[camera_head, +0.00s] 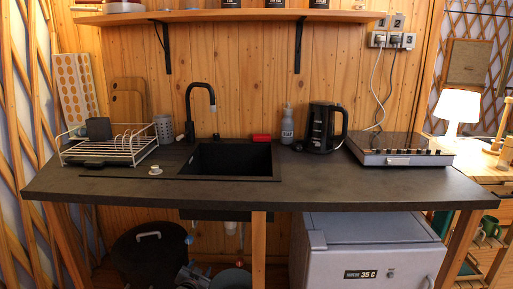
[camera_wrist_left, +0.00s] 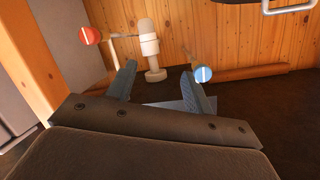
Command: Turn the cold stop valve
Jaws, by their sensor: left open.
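The cold stop valve shows as a round blue knob with a white bar (camera_wrist_left: 203,74) in the left wrist view. My left gripper (camera_wrist_left: 159,70) is open, its two grey fingers spread and nothing held between them. The blue knob appears right at the tip of the right-hand finger, overlapping it in the picture; I cannot tell whether they touch. A similar red knob (camera_wrist_left: 90,36) is at the upper left, outside the other finger. In the head view I cannot clearly make out my left gripper. My right gripper is in neither view.
A pale upright drain fitting (camera_wrist_left: 150,45) stands beyond the fingers against the wooden wall. In the head view, the dark countertop (camera_head: 330,185) holds a black sink (camera_head: 225,160). Below it are a wooden post (camera_head: 258,250), a grey fridge (camera_head: 365,255) and a dark bin (camera_head: 147,258).

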